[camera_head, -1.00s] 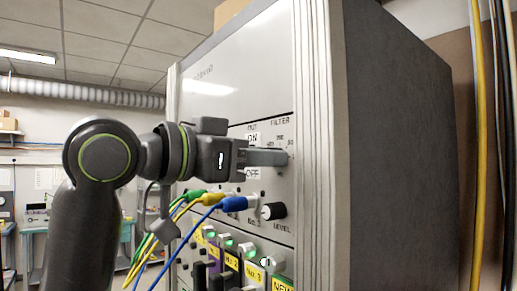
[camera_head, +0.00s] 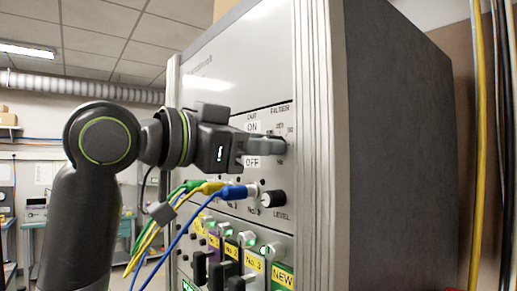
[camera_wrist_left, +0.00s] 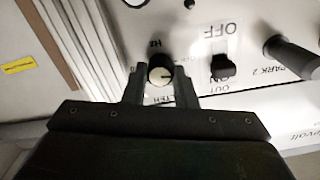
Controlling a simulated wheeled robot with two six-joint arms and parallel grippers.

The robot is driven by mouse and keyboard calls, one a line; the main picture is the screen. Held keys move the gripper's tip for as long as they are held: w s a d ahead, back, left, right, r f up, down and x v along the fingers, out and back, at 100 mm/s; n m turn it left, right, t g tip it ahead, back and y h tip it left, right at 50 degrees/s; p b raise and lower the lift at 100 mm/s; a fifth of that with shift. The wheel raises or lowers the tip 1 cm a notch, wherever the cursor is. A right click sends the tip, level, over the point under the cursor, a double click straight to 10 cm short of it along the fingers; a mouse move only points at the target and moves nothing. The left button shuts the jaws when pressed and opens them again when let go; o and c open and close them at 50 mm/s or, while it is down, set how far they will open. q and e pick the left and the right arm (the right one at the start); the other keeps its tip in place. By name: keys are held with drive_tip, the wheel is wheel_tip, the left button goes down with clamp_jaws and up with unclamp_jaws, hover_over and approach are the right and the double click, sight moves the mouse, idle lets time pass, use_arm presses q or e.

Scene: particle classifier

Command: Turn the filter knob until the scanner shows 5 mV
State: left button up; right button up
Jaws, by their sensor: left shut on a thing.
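My left gripper (camera_head: 280,145) reaches the front panel of the grey instrument rack from the left, under the FILTER label (camera_head: 280,108). In the left wrist view the filter knob (camera_wrist_left: 159,72), black with a pale face and a dark pointer line, sits between the two fingers of the left gripper (camera_wrist_left: 160,82). The fingers are shut on its sides. In the head view the fingers hide most of the knob. The scanner's reading shows in no view. My right gripper is not in view.
An ON/OFF switch (camera_wrist_left: 222,66) is beside the knob. Below are a black LEVEL knob (camera_head: 273,199), a blue plug (camera_head: 234,192) with other coloured cables, and several labelled modules with switches. Yellow and black cables (camera_head: 477,140) hang at the right.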

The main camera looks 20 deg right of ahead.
use_arm(q)
drive_tip(key=shift+m+b, duration=1.35)
drive_tip(key=shift+m, duration=2.15)
drive_tip(key=o, duration=0.7)
drive_tip(key=shift+s, duration=0.1)
